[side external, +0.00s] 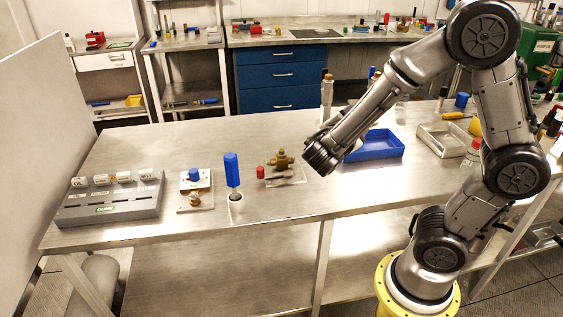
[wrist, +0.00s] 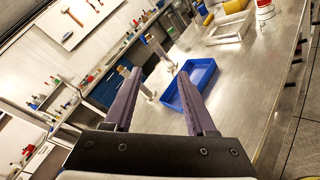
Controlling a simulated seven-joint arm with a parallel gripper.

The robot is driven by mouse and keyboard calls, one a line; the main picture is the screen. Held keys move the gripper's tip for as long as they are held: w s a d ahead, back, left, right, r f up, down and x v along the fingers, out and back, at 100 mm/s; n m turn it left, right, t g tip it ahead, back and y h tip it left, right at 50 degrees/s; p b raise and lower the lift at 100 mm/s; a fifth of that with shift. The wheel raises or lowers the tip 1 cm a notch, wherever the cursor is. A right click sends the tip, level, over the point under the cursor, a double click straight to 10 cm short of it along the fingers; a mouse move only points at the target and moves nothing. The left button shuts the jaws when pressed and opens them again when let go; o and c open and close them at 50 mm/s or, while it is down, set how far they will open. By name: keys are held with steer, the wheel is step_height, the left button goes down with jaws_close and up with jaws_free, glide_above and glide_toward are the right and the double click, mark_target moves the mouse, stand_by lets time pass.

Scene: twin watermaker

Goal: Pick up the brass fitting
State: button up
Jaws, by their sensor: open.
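A brass-coloured fitting (side external: 280,160) with several stubs stands on a small pale plate on the steel bench in the side view. A smaller brass piece (side external: 194,198) sits on a white plate with a blue knob, farther left. I cannot tell for sure which one the task names. My gripper (wrist: 159,75) is open and empty in the wrist view, its two purple-grey fingers well apart. In the side view the end of my arm is above the bench, right of the larger fitting; its fingers cannot be made out there. Neither brass piece is recognisable in the wrist view.
A blue tray (side external: 374,146) lies right of my wrist; it also shows in the wrist view (wrist: 203,72). A red-capped piece (side external: 261,172) and an upright blue-handled tool (side external: 232,170) stand near the fitting. A grey rack (side external: 108,205) is at left. A metal post (side external: 327,92) stands behind.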

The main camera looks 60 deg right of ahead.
steer(key=w+a+f+n+t, duration=0.4)
steer(key=w+f+n+t, duration=0.2)
steer(key=w+n+t, duration=0.15)
steer(key=n+t+y, duration=0.4)
steer(key=n, duration=0.5)
glide_toward(282, 151)
steer(key=w+d, duration=0.2)
steer(key=shift+d+f, duration=0.3)
steer(key=shift+d, duration=0.05)
steer(key=shift+r+x, duration=0.2)
steer(key=shift+x, duration=2.4)
steer(key=shift+w+a, duration=0.15)
jaws_close()
